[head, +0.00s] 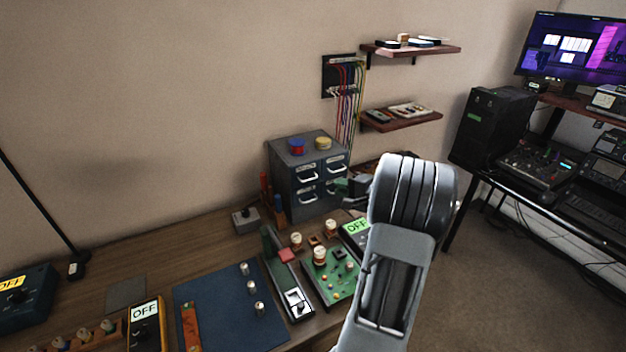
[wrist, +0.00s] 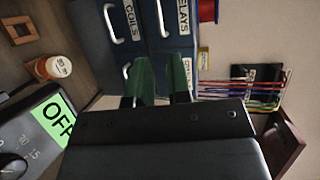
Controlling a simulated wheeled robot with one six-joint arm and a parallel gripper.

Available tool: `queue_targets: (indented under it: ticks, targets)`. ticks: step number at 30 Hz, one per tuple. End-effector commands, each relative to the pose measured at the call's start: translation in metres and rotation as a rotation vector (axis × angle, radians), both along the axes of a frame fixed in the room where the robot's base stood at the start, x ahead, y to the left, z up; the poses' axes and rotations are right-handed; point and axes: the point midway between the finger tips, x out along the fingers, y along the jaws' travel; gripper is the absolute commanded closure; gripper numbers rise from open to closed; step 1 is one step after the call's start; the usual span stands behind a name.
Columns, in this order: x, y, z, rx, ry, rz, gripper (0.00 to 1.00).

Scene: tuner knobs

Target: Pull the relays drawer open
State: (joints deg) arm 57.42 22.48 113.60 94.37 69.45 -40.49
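The grey drawer cabinet (head: 285,180) stands at the back of the bench. In the wrist view, which is turned sideways, the RELAYS drawer (wrist: 180,38) is at the top edge with its white handle (wrist: 160,18). It looks shut, and it is the upper left drawer in the head view (head: 309,173). The COILS drawer (wrist: 115,45) is below it on the cabinet. My gripper (wrist: 162,80) has green fingers, apart with an empty gap. It is in front of the right-hand drawers, off to the side of the RELAYS handle, and partly hides them.
A red-and-blue spool (head: 296,147) and a yellow spool (head: 323,143) sit on the cabinet. A green circuit board (head: 340,287) and a meter reading OFF (head: 355,228) lie in front.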

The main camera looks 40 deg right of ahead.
Motion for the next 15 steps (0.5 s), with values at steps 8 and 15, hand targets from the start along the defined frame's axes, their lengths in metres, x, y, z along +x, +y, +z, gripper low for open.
queue_targets:
  ticks: [8,15]
  targets:
    - [0.053,0.016,-0.009,0.003,0.002,0.006,0.82]
    - [0.087,0.025,-0.017,0.001,0.003,0.004,0.82]
